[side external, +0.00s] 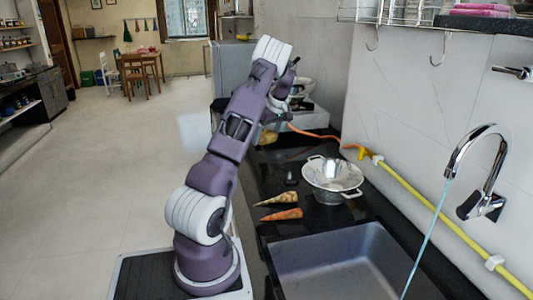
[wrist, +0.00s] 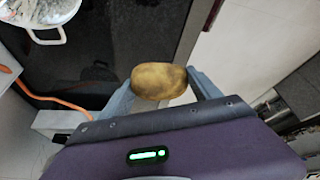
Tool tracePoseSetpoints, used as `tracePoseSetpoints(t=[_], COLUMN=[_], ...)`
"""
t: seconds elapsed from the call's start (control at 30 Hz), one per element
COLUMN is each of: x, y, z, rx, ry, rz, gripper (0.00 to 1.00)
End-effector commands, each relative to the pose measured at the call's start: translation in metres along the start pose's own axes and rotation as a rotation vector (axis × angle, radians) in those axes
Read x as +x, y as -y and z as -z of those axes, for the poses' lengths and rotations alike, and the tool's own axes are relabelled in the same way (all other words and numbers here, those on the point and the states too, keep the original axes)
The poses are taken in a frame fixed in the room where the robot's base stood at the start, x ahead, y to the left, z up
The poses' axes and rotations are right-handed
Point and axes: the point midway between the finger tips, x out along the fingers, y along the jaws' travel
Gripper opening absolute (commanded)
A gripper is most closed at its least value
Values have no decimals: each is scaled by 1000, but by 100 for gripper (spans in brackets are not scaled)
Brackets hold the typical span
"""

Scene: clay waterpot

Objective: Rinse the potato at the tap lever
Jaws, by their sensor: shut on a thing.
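The brown potato (wrist: 158,81) is held between the two fingers of my gripper (wrist: 165,88) in the wrist view. In the side view my gripper is mostly hidden by my arm, over the far part of the counter, well away from the sink. The chrome tap (side external: 490,140) curves out from the wall at the right. Its dark lever (side external: 469,205) sits low beside the spout. A thin blue stream of water (side external: 428,240) falls from the spout into the grey sink (side external: 335,262).
A metal colander (side external: 332,176) stands on the dark counter behind the sink. Two tapered vegetables (side external: 280,206) lie left of it. An orange hose (side external: 318,132) and a yellow pipe (side external: 430,203) run along the wall. A wire rack (side external: 395,10) with hooks hangs above.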

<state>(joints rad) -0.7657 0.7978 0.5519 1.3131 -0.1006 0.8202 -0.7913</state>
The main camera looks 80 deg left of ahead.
Motion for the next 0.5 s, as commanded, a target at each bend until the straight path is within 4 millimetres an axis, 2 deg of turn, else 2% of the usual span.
tracePoseSetpoints(t=[0.1, 0.27, 0.37, 0.5], x=[-18, -29, -38, -55], y=[-2, -14, -22, -34], z=[5, -25, -47, -89], rx=[3, 5, 5, 6], ry=[0, 1, 1, 1], rz=[-1, 0, -1, 0], gripper=[27, 27, 27, 27])
